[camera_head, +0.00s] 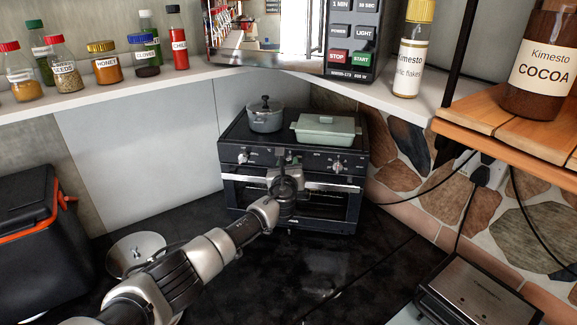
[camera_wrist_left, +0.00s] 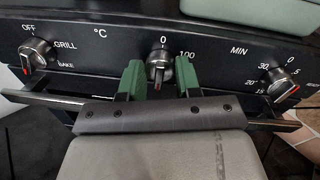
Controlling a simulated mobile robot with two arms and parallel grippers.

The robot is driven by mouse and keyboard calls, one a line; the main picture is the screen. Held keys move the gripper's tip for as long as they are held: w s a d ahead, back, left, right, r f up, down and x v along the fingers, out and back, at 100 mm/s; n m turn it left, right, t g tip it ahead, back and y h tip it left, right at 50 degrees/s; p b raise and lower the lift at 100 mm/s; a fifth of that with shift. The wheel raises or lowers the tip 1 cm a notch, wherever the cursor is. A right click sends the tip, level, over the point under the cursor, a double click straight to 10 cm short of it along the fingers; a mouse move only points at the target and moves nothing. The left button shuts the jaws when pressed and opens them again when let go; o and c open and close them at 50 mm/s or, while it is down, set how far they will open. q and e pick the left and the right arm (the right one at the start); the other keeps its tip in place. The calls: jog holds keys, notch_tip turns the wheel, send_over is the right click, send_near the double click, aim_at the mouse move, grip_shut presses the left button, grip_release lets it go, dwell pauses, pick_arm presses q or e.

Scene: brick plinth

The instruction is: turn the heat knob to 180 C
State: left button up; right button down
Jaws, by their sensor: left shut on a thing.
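The heat knob (camera_wrist_left: 160,62) is the middle dial on the black oven front (camera_wrist_left: 105,52), marked °C, with 0 above it and 100 to its upper right. Its red mark faces roughly downward in the left wrist view; the lower scale is hidden by my fingers. My left gripper (camera_wrist_left: 158,78) is shut on the knob, one green finger on each side. In the head view, my left gripper (camera_head: 285,172) is at the middle of the oven (camera_head: 230,150) front and hides the knob. My right gripper is in neither view.
A function knob (camera_wrist_left: 34,52) is to the left and a minute knob (camera_wrist_left: 278,84) to the right. A grey pot (camera_head: 265,118) and a pale green dish (camera_head: 325,131) stand on the oven. A metal bowl (camera_head: 136,252) is at left on the dark counter.

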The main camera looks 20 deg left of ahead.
pick_arm(q)
jog(key=o, duration=0.9)
jog(key=shift+f, duration=0.1)
jog(key=shift+o, duration=0.2)
jog(key=shift+s, duration=0.15)
jog(key=s+d, duration=0.2)
jog(key=s, duration=0.8)
jog(key=shift+s+b, duration=0.15)
jog(key=shift+b, duration=0.3)
